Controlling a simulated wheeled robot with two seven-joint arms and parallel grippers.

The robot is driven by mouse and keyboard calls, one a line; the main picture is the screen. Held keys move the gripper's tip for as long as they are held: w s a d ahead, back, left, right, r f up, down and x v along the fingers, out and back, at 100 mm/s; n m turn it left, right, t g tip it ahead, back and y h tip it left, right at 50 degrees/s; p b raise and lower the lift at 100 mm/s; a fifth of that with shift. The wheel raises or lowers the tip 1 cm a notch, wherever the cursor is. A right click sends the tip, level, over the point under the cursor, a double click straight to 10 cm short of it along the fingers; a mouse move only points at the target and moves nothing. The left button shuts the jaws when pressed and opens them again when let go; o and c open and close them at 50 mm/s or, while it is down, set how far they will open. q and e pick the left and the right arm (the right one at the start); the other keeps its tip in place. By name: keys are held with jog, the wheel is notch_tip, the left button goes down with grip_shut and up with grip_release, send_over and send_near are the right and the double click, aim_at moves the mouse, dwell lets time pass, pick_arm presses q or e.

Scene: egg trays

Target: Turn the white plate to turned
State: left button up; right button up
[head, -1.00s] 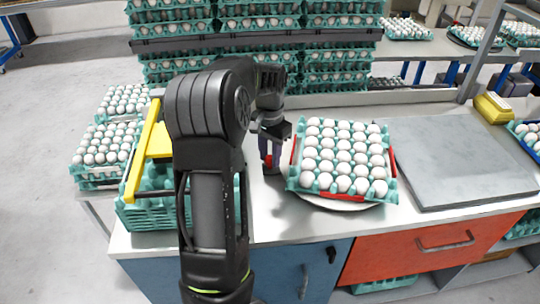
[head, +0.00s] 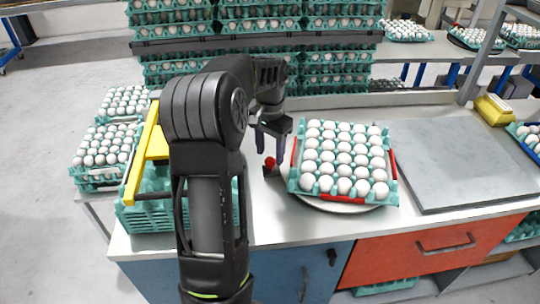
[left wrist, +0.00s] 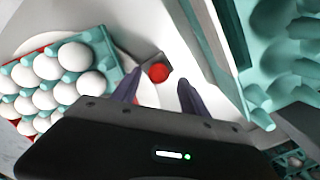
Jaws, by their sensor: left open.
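The white plate (head: 340,207) is round and lies flat on the table; only its rim shows around the egg tray that covers it. The teal egg tray (head: 388,197) is full of white eggs and has red strips along its sides. A small dark block with a red button (head: 270,163) sits just left of the plate. My left gripper (head: 270,157) is open and empty, with its fingers pointing down above the block. In the left wrist view, the red button (left wrist: 158,72) shows between the open fingers (left wrist: 158,91). My right gripper is not in view.
A grey slab (head: 450,165) lies right of the plate. Teal trays under a yellow frame (head: 145,160) stand at the left. Stacked egg trays (head: 335,70) rise behind the table. A bare strip of table runs along the front.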

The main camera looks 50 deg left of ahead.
pick_arm(q)
notch_tip(320, 180, up, 6)
jog(key=shift+f, duration=0.1)
dwell(0.7)
